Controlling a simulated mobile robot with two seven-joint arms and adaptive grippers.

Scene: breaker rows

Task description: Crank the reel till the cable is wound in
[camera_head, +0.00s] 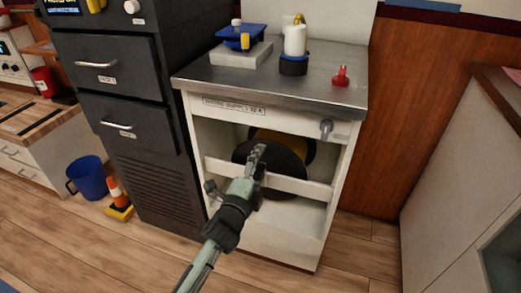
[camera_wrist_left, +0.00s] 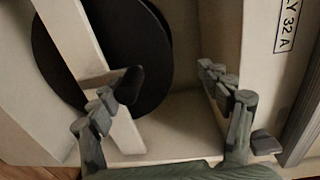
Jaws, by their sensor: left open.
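The cable reel (camera_head: 287,182) sits inside the white cabinet, a black disc with a yellow winding (camera_head: 268,134) showing at its top. The black disc also fills the upper left of the left wrist view (camera_wrist_left: 140,45). A dark rounded knob (camera_wrist_left: 130,86), which looks like the crank grip, stands in front of the disc, close to one finger. My left gripper (camera_head: 259,158) is in front of the reel, its fingers spread (camera_wrist_left: 165,95) with the knob between them, nearer the left-hand finger. I cannot tell whether they touch. My forearm hides part of the reel. My right gripper is out of view.
A pale crossbar (camera_head: 288,181) runs across the cabinet opening by the reel. A grey knob (camera_head: 326,129) sticks out at upper right, another (camera_head: 210,187) at left. The metal top (camera_head: 325,63) overhangs above. Dark drawers (camera_head: 118,65) stand left; floor at right is clear.

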